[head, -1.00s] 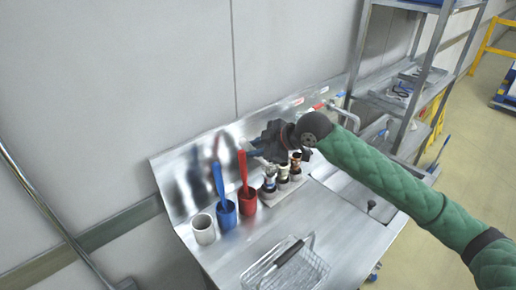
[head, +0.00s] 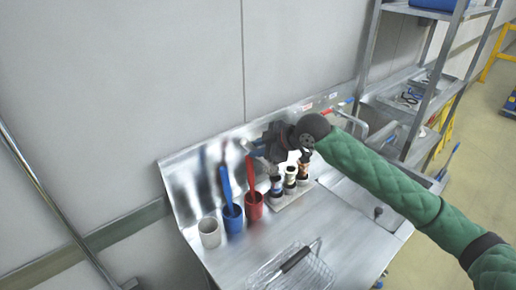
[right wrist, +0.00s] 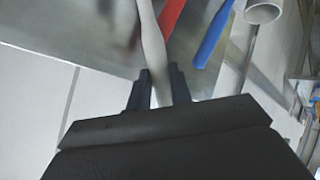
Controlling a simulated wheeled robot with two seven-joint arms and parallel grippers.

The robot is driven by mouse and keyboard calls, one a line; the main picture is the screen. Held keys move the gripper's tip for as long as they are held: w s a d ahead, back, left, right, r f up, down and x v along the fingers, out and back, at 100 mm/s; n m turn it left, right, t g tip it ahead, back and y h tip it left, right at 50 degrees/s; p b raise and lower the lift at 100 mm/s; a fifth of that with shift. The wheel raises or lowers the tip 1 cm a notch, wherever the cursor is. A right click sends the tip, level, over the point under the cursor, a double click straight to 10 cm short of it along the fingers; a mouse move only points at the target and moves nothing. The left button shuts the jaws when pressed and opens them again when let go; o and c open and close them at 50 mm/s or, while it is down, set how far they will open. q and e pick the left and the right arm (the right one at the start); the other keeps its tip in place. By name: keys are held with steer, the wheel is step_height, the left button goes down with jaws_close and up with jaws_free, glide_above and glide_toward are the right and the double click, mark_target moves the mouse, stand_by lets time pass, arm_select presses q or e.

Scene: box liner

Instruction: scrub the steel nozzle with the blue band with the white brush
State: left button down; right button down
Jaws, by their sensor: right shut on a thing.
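My right gripper (head: 262,150) is shut on the white brush, whose pale handle (right wrist: 152,45) runs up between the fingers in the right wrist view. The brush's head is not clear in either view. The steel nozzle with the blue band (head: 276,186) stands upright at the left end of a row of nozzles, just below my right gripper in the head view. The gripper partly covers the tops of the row, so I cannot tell whether the brush touches the nozzle. My left gripper is not in view.
Left of the nozzles stand an empty white cup (head: 209,233), a blue cup (head: 233,222) with a blue brush and a red cup (head: 253,208) with a red brush. A wire basket (head: 300,272) with a dark-handled tool lies in front. A sink and a steel shelf are right.

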steer(key=s+d, duration=0.2)
steer(key=shift+s+d+p, duration=0.25)
steer(key=shift+s+p, duration=0.05)
steer(key=shift+p, duration=0.1)
stand_by(0.3)
steer(key=shift+w+a, duration=0.1)
steer(key=shift+w+a, duration=1.2)
steer(key=shift+w, duration=0.05)
steer(key=shift+s+d+p, duration=0.15)
steer(key=shift+p, duration=0.15)
steer(key=shift+s+d+p, duration=0.3)
steer(key=shift+s+d, duration=0.85)
steer(key=shift+s, duration=0.05)
steer(key=shift+f, duration=0.1)
